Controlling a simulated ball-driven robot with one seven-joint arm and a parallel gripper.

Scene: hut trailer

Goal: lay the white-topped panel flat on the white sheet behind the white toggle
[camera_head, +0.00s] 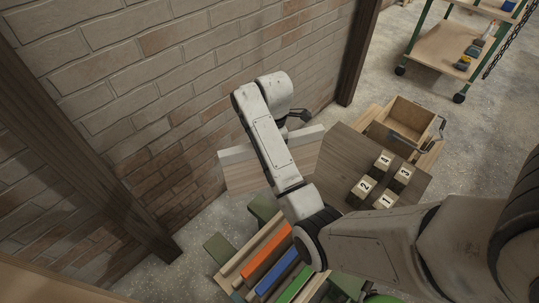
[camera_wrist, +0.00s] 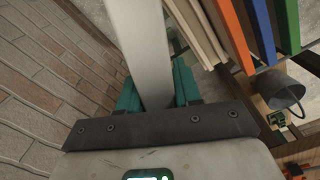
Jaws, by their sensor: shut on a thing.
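The white-topped panel (camera_head: 238,154) has a pale top edge and wood-coloured faces. In the head view it stands upright near the brick wall, with its middle hidden behind my arm. In the wrist view its pale top edge (camera_wrist: 144,40) runs up the picture between the teal fingers of my gripper (camera_wrist: 157,88). My gripper is shut on the panel; the fingers are mostly hidden by my arm in the head view. I cannot make out the white sheet or the white toggle in either view.
A rack holds cream, orange (camera_head: 266,254), blue (camera_head: 277,271) and green panels below my arm. Right of it a wooden table (camera_head: 340,160) bears several numbered blocks (camera_head: 384,160). A wooden box (camera_head: 408,120) stands behind. The brick wall (camera_head: 150,90) is close on the left.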

